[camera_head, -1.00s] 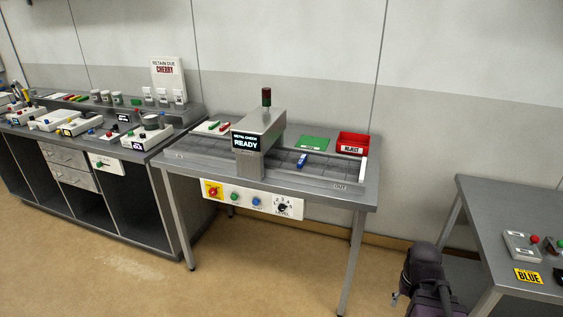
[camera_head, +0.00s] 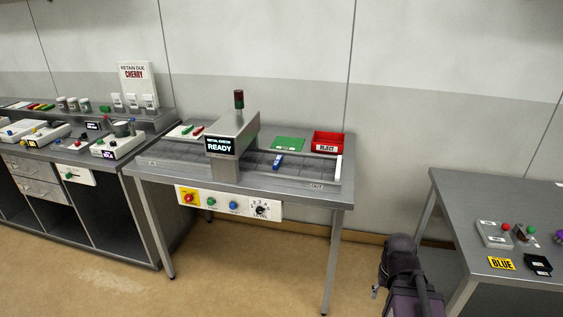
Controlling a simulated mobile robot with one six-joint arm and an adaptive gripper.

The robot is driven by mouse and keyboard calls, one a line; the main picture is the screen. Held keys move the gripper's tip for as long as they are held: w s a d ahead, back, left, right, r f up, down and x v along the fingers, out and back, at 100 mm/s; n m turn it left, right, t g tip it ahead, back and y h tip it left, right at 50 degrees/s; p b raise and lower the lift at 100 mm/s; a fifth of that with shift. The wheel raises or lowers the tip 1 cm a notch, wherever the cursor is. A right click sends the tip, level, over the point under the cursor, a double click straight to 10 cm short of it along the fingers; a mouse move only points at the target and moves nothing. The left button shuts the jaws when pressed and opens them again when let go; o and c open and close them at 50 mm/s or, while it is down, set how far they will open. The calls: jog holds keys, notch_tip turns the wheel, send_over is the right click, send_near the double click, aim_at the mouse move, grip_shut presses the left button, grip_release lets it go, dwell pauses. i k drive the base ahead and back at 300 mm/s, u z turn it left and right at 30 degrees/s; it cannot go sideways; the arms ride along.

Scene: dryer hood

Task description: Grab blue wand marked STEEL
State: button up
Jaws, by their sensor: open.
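A small blue bar (camera_head: 278,160) with a pale part lies on the conveyor bed (camera_head: 309,181), right of the metal-check gate (camera_head: 231,148). It is the only blue bar that I can make out on this bench. Its marking is too small to read, so I cannot tell whether it says STEEL. Part of my dark arm (camera_head: 401,268) shows at the bottom, right of the bench and well apart from the blue bar. I cannot make out my gripper's fingers.
A green pad (camera_head: 288,144) and red REJECT bin (camera_head: 327,142) sit behind the conveyor. Red and green sticks lie on a white tray left of the gate, whose screen reads READY. A control panel (camera_head: 229,203) fronts the bench. A grey table (camera_head: 459,220) stands right.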

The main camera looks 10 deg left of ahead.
aim_at(279, 160)
jog(key=z, duration=0.25)
jog(key=i, duration=0.95)
jog(key=u, duration=0.3)
